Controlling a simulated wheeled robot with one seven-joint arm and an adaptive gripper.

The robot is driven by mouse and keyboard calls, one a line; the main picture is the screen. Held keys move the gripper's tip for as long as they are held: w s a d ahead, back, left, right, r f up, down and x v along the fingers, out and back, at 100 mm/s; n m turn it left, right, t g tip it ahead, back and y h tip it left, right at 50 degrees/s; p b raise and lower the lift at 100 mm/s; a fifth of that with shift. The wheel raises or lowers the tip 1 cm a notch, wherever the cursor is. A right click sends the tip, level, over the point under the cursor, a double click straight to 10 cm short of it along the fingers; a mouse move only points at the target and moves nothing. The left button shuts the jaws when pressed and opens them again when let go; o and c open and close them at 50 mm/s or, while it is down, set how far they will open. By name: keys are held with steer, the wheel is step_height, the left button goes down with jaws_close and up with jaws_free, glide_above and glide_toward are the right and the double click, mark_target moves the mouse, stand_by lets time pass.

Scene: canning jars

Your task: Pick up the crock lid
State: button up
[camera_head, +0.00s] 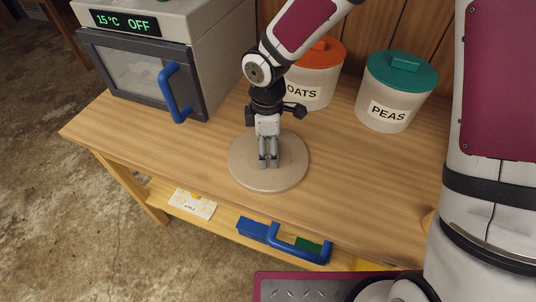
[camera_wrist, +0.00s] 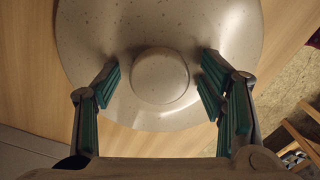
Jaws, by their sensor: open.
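The crock lid (camera_head: 294,162) is a round, speckled beige disc lying on the wooden table near its front edge. In the wrist view the lid (camera_wrist: 160,25) fills the upper middle, with its round knob (camera_wrist: 160,76) at the centre. My gripper (camera_head: 268,164) points down over the middle of the lid and hides the knob in the head view. In the wrist view my gripper (camera_wrist: 160,80) is open, with one teal-padded finger on each side of the knob. Gaps show between the fingers and the knob. I cannot tell the exact fingertip height.
An oats canister (camera_head: 313,84) with an orange lid and a peas canister (camera_head: 391,106) with a teal lid stand behind. A grey oven (camera_head: 140,70) with a blue handle stands at the left. A blue-handled object (camera_head: 285,239) shows below the table's front edge.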

jaws_close()
steer(key=shift+r, duration=0.2)
